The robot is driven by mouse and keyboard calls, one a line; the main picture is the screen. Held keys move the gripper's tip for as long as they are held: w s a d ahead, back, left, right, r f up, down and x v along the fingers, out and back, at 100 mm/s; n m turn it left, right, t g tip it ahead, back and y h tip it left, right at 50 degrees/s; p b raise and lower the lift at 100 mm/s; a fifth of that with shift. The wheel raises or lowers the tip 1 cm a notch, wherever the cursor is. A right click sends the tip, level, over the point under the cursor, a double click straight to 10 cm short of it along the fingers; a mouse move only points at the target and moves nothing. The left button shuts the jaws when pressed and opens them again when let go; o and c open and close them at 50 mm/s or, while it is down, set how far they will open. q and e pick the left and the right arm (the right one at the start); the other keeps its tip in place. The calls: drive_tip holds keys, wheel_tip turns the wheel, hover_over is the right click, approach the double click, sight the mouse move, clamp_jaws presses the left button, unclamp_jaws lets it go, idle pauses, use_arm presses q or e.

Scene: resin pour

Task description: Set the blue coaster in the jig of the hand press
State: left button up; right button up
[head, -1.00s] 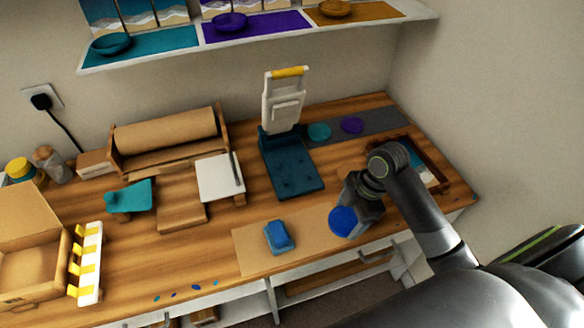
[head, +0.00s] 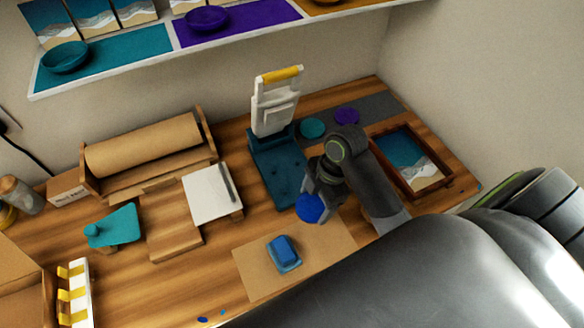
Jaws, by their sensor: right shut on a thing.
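The blue coaster (head: 309,208) is a round disc held in my right gripper (head: 316,194), which is shut on it. They are at the front right corner of the hand press (head: 275,168). The press has a dark teal base, and its white upper part (head: 273,103) with a yellow handle bar (head: 281,74) stands raised at the back. The base is partly covered by my right gripper at its right side. I cannot tell whether the coaster touches the base. My left gripper is not in view.
A brown sheet with a blue block (head: 283,254) lies in front. Teal (head: 312,128) and purple (head: 347,116) discs lie on a grey mat behind. A framed picture (head: 413,160) is at right. A white board (head: 211,191) and paper roll (head: 152,142) are left.

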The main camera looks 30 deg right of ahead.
drive_tip(key=p, duration=0.2)
hover_over(290, 179)
drive_tip(key=d, duration=0.1)
drive_tip(key=shift+s, duration=0.1)
drive_tip(key=shift+f, duration=0.1)
wheel_tip(290, 179, down, 3)
drive_tip(key=shift+r+p, duration=0.1)
drive_tip(key=shift+p, duration=0.4)
drive_tip(key=shift+f, duration=0.3)
drive_tip(key=shift+f, duration=0.15)
drive_tip(key=o, duration=1)
